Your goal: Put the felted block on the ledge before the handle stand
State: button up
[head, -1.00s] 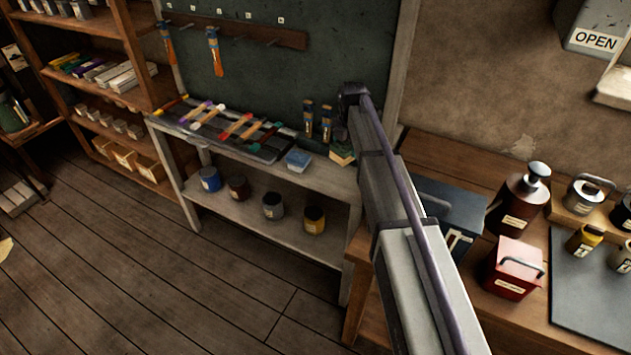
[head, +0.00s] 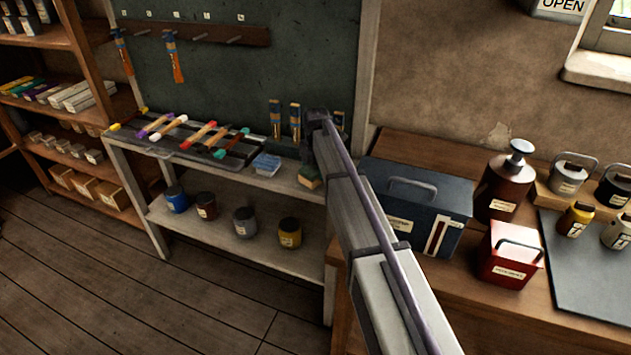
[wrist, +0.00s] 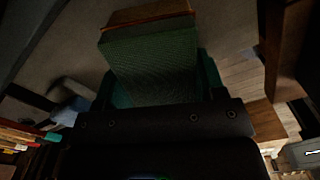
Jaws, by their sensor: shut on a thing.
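The felted block is held in my gripper; in the wrist view my gripper (wrist: 160,80) is shut on the block (wrist: 150,62), with a green felt-like face towards me and a wooden strip along its far edge. In the head view the block (head: 311,180) shows small beside my arm, near the front of the pale ledge (head: 225,168); I cannot tell whether it touches the ledge. The fingers are hidden behind my arm there. Upright blue-and-tan handles (head: 295,120) stand at the back of the ledge, partly behind my arm. Their stand is mostly hidden.
A blue sponge-like block (head: 266,164) and a rack of coloured tools (head: 185,135) lie on the ledge to the left. Jars (head: 245,222) stand on the shelf below. A blue toolbox (head: 415,205) and red box (head: 510,255) stand on the brown bench at right.

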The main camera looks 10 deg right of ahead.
jog(key=shift+f, duration=0.85)
jog(key=shift+r, duration=0.25)
jog(key=shift+c, duration=0.3)
jog(key=shift+f, duration=0.25)
jog(key=o, duration=1)
jog(key=shift+r, duration=0.1)
jog(key=shift+o, duration=0.2)
notch_tip(320, 180, up, 13)
jog(key=p, duration=1.2)
jog(key=shift+f+p, duration=0.2)
jog(key=shift+p, duration=0.1)
jog(key=shift+f, duration=0.1)
